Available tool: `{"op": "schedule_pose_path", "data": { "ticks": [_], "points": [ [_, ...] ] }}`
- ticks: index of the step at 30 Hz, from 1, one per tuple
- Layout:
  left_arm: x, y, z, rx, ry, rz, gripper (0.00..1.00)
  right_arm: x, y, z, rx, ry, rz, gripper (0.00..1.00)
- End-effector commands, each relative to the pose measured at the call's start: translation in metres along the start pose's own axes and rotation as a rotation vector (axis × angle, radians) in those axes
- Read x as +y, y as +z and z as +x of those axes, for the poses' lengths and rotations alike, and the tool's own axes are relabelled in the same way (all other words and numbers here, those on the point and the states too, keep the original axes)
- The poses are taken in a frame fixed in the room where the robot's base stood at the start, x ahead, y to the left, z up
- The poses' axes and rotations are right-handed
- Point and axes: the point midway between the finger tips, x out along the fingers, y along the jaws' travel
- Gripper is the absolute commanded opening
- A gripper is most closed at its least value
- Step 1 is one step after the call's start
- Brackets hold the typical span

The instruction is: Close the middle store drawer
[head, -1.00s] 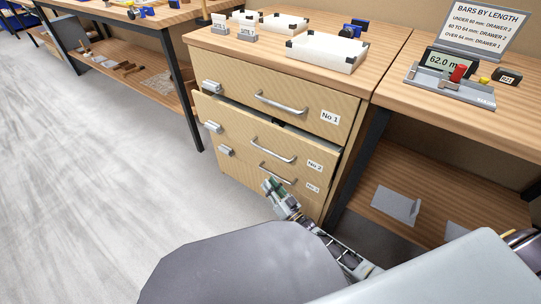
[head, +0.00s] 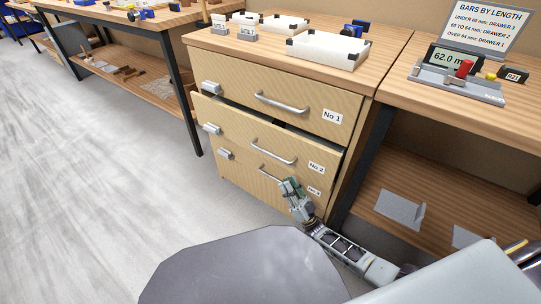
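The middle store drawer (head: 240,137), labelled No 2, stands partly open, its front out past the drawer above. A dark gap shows along its top edge. Its bar handle (head: 273,152) is on the front. My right gripper (head: 290,185) is low in front of the cabinet, below the No 2 label and over the right part of the bottom drawer, labelled No 3. It covers part of that drawer's front. It is on no handle that I can see, and I cannot tell whether it touches the wood or whether its fingers are open. My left gripper is not in view.
The top drawer (head: 285,95), No 1, looks shut. White trays (head: 328,50) stand on the cabinet top. At right, a bench (head: 455,110) holds a gauge reading 62.0 and a sign; its lower shelf (head: 440,215) is beside my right arm. Floor (head: 100,200) at left is clear.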

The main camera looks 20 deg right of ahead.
Motion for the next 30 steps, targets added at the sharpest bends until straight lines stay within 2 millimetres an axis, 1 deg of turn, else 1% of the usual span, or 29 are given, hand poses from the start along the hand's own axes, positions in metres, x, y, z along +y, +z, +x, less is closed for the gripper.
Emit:
{"op": "schedule_pose_path", "data": {
  "ticks": [8, 14, 20, 30],
  "points": [
    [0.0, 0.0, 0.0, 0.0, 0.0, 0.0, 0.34, 0.0, 0.0, 0.001, -0.001, 0.0, 0.0, 0.21],
    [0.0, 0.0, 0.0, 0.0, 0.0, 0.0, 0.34, 0.0, 0.0, 0.01, -0.001, 0.0, 0.0, 0.21],
    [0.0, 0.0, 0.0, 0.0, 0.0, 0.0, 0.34, 0.0, 0.0, 0.031, 0.0, -0.001, 0.0, 0.21],
    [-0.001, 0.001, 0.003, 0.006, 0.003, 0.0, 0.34, 0.0, 0.0, 0.075, 0.0, 0.0, -0.001, 0.21]
  ]
}}
